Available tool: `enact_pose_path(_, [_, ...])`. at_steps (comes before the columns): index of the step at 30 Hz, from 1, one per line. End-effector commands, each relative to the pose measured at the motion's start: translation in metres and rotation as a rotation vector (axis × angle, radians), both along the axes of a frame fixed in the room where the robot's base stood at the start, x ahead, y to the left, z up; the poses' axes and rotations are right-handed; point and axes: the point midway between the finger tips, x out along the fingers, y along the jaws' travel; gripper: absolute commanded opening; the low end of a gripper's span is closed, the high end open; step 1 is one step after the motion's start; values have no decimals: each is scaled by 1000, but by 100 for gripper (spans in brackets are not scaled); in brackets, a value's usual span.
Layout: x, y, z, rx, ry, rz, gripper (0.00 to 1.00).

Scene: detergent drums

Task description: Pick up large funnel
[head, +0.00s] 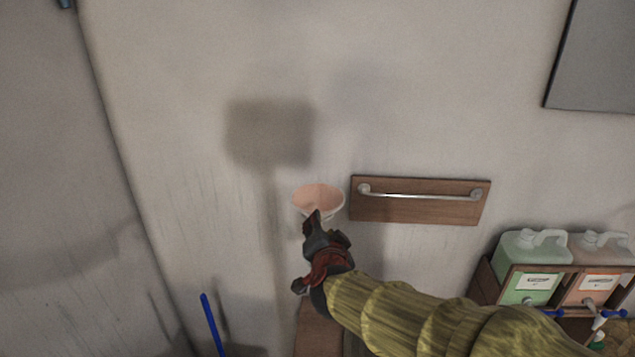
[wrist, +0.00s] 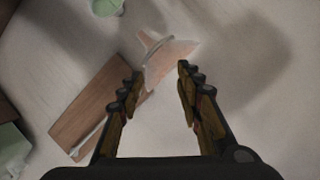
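The large funnel (head: 318,197) is pale, with a peach-coloured inside, and sits against the wall left of a wooden board in the head view. In the wrist view the funnel (wrist: 170,58) lies just past my fingertips, roughly in line with the gap between them. My gripper (head: 313,222) is just below the funnel in the head view and hides part of its lower side. In the wrist view the two fingers of my gripper (wrist: 160,76) stand apart with nothing held between them. Whether a fingertip touches the funnel I cannot tell.
A wooden board (head: 420,205) with a metal rail (head: 420,194) is on the wall right of the funnel. A green jug (head: 533,250) and an orange jug (head: 598,250) stand in a wooden rack at the lower right. A blue rod (head: 212,325) is at the lower left.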

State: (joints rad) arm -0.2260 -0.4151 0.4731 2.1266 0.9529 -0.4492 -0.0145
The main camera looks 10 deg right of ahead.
Motion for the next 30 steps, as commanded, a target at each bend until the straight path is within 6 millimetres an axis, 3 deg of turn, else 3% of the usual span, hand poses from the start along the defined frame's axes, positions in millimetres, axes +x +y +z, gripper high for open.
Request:
enact_pose_path(1, [5,-6,9,6,-8,-48,35])
enact_pose_path(9, [11,-31,12,15,-38,-197,35])
enact_pose_path(21, [62,-52,-5,16,-40,-209,35])
enact_pose_path(30, [84,-59,-11,16,-38,-206,35])
